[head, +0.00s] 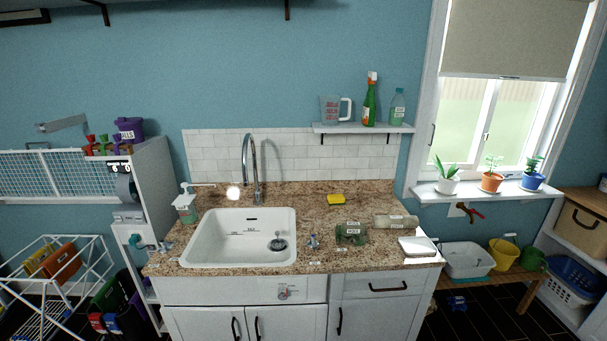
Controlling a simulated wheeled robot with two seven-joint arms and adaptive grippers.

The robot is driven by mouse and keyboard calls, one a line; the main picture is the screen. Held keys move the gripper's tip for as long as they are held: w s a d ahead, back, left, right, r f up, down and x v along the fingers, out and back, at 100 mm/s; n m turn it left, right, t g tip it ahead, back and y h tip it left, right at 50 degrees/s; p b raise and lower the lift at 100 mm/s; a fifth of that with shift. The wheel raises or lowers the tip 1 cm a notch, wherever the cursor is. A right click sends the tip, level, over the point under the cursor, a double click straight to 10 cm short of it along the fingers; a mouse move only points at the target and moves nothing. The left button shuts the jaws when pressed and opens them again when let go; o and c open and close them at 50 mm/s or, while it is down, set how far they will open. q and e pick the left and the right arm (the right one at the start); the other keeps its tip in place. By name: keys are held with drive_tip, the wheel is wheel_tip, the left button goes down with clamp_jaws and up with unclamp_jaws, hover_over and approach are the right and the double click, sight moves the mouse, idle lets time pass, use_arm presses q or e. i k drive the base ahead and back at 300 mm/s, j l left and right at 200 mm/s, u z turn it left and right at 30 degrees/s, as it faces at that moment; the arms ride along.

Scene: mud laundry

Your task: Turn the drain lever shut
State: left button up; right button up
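A small lever or knob (284,293) with a reddish part and pale labels is on the cabinet front below the sink; it is probably the drain lever, but it is too small to tell its position. The white sink (205,242) is set in the brown speckled counter (330,215). A dark round drain piece (277,244) shows at the right of its basin. Neither of my grippers is in view.
A curved faucet (253,165) rises behind the sink. A soap dispenser (186,207) stands at its left. A drying rack (50,280) is at the left.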

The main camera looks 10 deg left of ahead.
sight(163, 244)
drive_tip(key=u, duration=1.5)
